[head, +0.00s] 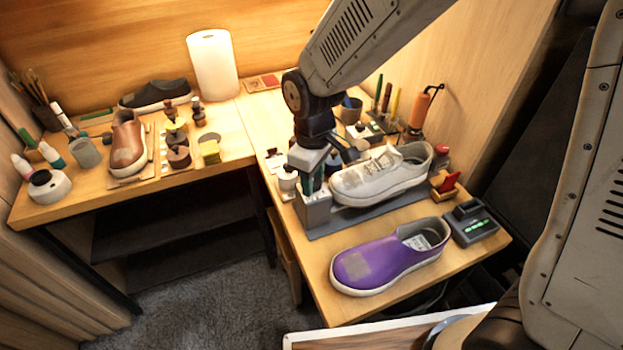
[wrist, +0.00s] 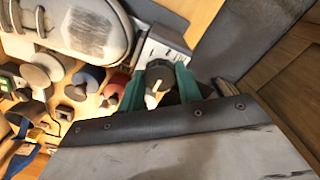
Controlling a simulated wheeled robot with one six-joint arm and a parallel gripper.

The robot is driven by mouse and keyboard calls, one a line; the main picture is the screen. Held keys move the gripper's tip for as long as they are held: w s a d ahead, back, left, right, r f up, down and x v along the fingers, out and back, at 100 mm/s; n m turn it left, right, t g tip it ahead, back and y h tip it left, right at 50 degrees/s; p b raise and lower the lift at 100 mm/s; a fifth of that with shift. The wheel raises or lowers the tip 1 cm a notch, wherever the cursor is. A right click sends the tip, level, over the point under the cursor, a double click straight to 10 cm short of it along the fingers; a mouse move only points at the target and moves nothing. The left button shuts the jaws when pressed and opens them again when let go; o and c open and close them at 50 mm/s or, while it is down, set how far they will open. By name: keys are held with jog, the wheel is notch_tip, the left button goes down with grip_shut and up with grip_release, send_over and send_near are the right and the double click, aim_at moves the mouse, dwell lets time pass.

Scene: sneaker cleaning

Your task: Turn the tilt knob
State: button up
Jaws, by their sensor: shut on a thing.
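The tilt knob (wrist: 159,74) is a dark round knob with a pale pointer, set on a light plate at the end of the shoe stand. My gripper (wrist: 160,88) has its two teal fingers on either side of the knob, shut on it. In the head view my gripper (head: 313,182) reaches down to the grey block at the left end of the stand (head: 316,212), and the knob is hidden there. A white sneaker (head: 383,176) with a worn patch rests on the stand; its toe (wrist: 92,28) shows beside the knob in the wrist view.
A purple shoe (head: 388,257) lies in front of the stand, with a dark device with green lights (head: 471,223) to its right. Small pots and tools crowd the table behind. A brown shoe (head: 127,143) and bottles stand on the left table.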

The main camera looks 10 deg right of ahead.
jog(key=o, duration=0.7)
jog(key=shift+o, duration=0.2)
jog(key=shift+r, duration=2.5)
jog(key=s+d+r+m, duration=0.5)
jog(key=s+d+r, duration=0.1)
jog(key=s+d, duration=0.3)
jog(key=s+d+r+m+t, duration=0.1)
jog(key=s+d+r+m, duration=0.5)
jog(key=s+d, duration=0.4)
jog(key=shift+s+d+r, duration=0.3)
jog(key=shift+d+r, duration=0.15)
jog(key=shift+d, duration=0.45)
